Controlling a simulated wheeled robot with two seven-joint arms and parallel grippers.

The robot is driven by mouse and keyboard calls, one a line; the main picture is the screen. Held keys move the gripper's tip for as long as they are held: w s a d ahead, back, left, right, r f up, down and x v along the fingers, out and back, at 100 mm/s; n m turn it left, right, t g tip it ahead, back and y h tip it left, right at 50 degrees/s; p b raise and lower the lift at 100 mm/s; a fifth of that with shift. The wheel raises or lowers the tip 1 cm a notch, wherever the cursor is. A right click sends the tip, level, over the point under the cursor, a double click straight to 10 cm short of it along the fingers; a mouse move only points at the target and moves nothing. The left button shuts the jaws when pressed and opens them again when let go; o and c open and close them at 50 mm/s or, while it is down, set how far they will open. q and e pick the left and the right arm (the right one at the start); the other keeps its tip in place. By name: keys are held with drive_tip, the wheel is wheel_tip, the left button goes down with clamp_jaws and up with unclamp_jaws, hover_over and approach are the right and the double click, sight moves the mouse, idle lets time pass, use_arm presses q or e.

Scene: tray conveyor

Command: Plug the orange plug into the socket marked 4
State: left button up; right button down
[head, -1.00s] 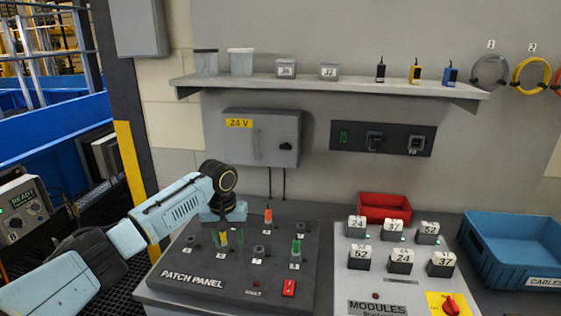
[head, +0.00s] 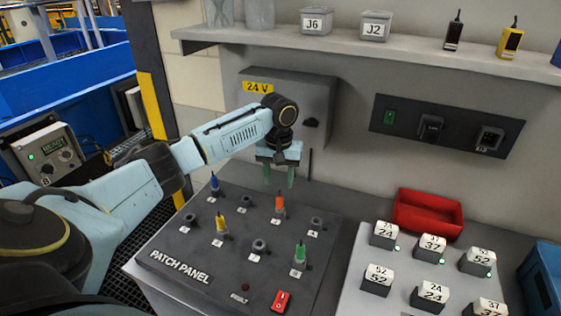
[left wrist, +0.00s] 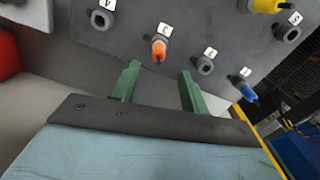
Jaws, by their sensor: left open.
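The orange plug (head: 280,204) stands upright in a back-row socket of the dark patch panel (head: 180,252). In the left wrist view the orange plug (left wrist: 159,50) shows just beyond the fingertips, between them in the picture. My left gripper (head: 279,178) is open and empty, green fingers pointing down, above the panel's back part, apart from the plug. It also shows in the left wrist view (left wrist: 160,72). The empty socket right of the orange plug (head: 316,224) has a tilted label that looks like 4; it shows in the wrist view too (left wrist: 102,20). My right gripper is out of view.
A blue plug (head: 214,183), a yellow plug (head: 220,223) and a green plug (head: 300,252) also stand on the panel. A red switch (head: 281,300) is at its front. A 24 V box (head: 300,105) hangs behind my gripper. Labelled modules (head: 432,294) stand right.

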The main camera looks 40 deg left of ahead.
sight(280, 196)
use_arm(q)
wheel_tip(280, 196, down, 6)
drive_tip(key=shift+w+f, duration=0.1)
drive_tip(key=shift+f, duration=0.6)
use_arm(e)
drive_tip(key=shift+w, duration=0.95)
use_arm(q)
drive_tip(key=shift+c, duration=0.3)
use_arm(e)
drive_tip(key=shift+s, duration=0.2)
use_arm(q)
clamp_jaws()
drive_tip(key=shift+r, duration=0.1)
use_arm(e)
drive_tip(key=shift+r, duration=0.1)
